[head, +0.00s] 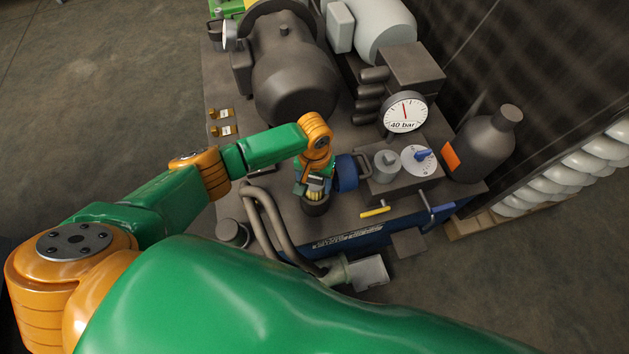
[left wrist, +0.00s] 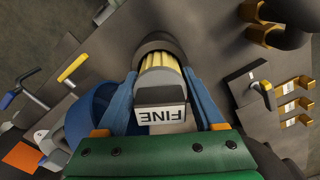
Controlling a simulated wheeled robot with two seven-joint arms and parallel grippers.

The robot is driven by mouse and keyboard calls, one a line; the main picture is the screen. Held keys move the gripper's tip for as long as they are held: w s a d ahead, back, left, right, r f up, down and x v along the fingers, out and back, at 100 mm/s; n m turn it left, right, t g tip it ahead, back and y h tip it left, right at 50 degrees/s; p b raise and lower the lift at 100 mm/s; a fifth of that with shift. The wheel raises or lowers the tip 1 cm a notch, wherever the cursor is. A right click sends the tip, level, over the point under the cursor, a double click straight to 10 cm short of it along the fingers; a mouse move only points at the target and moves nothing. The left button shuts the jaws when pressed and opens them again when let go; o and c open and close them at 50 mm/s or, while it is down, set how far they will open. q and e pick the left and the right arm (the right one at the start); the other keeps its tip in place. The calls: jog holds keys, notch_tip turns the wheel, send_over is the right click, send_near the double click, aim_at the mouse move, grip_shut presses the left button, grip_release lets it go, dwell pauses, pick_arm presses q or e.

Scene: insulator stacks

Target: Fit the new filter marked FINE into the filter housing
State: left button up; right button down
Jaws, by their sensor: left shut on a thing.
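The new filter, with yellow pleats and a dark end cap labelled FINE, shows in the left wrist view (left wrist: 158,62); its pleats also show in the head view (head: 316,187). My left gripper (head: 313,183) is shut on its cap, with a blue finger on each side. The filter housing (head: 316,208) is a dark round cup on the bench top, directly below the gripper. It also shows in the left wrist view (left wrist: 160,41). The pleated end is at the cup's mouth; I cannot tell how deep it sits. My right gripper is not in view.
A blue round part with a handle (head: 346,172) is close beside the gripper. A dial block (head: 418,160), a yellow lever (head: 375,211) and a pressure gauge (head: 405,112) stand to the right. Bent pipes (head: 262,215) are left of the housing. A dark motor (head: 290,80) is behind.

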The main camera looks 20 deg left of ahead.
pick_arm(q)
jog(key=shift+f+b, duration=0.45)
jog(key=shift+f, duration=0.2)
jog(key=o, duration=1.4)
notch_tip(320, 180, up, 7)
jog(key=shift+r+p, duration=0.15)
jog(key=shift+p, duration=0.9)
